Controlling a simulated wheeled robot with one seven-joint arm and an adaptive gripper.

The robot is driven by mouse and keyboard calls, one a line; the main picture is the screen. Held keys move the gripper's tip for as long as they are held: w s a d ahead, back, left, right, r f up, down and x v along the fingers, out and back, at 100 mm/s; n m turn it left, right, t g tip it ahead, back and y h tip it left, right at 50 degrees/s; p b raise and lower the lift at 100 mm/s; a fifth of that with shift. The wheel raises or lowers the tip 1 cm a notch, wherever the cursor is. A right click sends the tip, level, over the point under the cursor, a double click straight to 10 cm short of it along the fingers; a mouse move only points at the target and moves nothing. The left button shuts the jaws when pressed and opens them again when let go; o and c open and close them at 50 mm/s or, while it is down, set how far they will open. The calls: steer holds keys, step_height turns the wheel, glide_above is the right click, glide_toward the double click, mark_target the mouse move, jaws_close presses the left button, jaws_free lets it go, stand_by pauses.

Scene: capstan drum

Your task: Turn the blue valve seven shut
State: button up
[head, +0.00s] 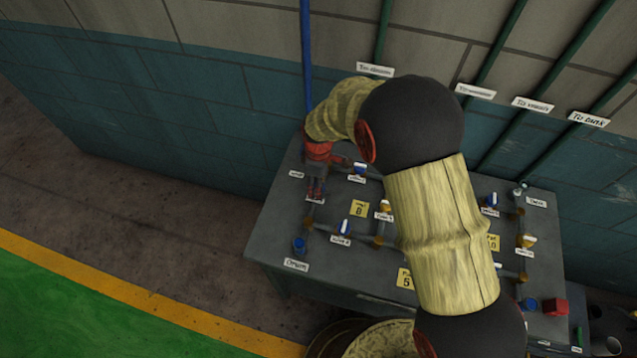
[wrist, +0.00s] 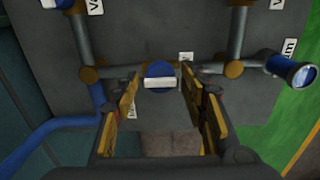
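In the wrist view, a blue round valve (wrist: 160,70) with a white bar handle (wrist: 160,83) sits on a grey pipe. The bar lies roughly along the pipe. The valve's name cannot be read, as nearby labels are partly hidden by my fingers, so I cannot tell if it is valve seven. My gripper (wrist: 161,92) is open, with one yellow-padded finger on each side of the valve and a gap to the handle on both sides. In the head view, my gripper (head: 316,186) is over the left back part of the panel and hides the valve beneath.
The grey panel table (head: 270,240) carries several other blue valves with white handles, such as one valve (head: 344,227) at the middle left. A red block (head: 554,306) sits at the right. A wall rises behind.

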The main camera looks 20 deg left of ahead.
steer(key=c, duration=0.9)
steer(key=m, duration=1.3)
steer(key=shift+m, duration=2.4)
steer(key=o, duration=1.1)
